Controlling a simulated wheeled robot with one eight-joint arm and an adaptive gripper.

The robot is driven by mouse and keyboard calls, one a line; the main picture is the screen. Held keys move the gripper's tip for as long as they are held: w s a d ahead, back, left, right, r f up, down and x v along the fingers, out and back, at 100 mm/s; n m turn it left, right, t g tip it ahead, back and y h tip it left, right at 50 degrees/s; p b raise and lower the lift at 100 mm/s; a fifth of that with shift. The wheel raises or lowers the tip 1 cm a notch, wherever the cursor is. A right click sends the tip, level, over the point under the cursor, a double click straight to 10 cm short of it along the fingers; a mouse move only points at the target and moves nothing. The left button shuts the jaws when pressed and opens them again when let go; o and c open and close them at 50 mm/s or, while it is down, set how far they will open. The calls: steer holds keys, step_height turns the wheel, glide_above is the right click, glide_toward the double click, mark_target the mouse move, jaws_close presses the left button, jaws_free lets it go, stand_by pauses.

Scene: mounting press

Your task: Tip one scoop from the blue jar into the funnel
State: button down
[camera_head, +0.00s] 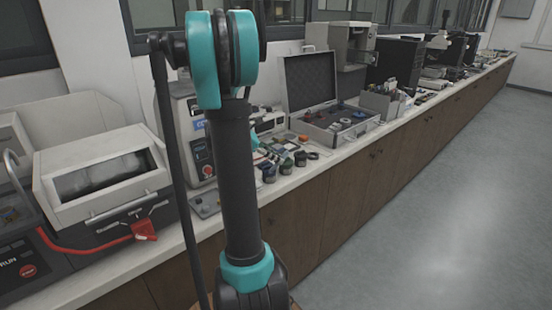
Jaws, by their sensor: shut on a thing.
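My arm stands upright in front of the counter and covers the middle of the work area. My gripper does not show; only a small teal piece, seemingly of my arm, peeks out to the right of the dark link. Several small dark jars (286,166) stand on the counter just right of the arm. Their colours are too small to tell apart surely, so I cannot say which is the blue jar. No scoop or funnel can be made out. The mounting press (183,108), a light grey machine, is partly hidden behind my arm.
A machine with a windowed hood (105,180) and a red handle stands at the left. An open foam-lined case (312,82) stands right of the jars. More equipment lines the counter (345,152) further back. The floor (440,210) at right is clear.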

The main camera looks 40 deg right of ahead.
steer(key=shift+r, duration=0.1)
steer(key=shift+r, duration=3.2)
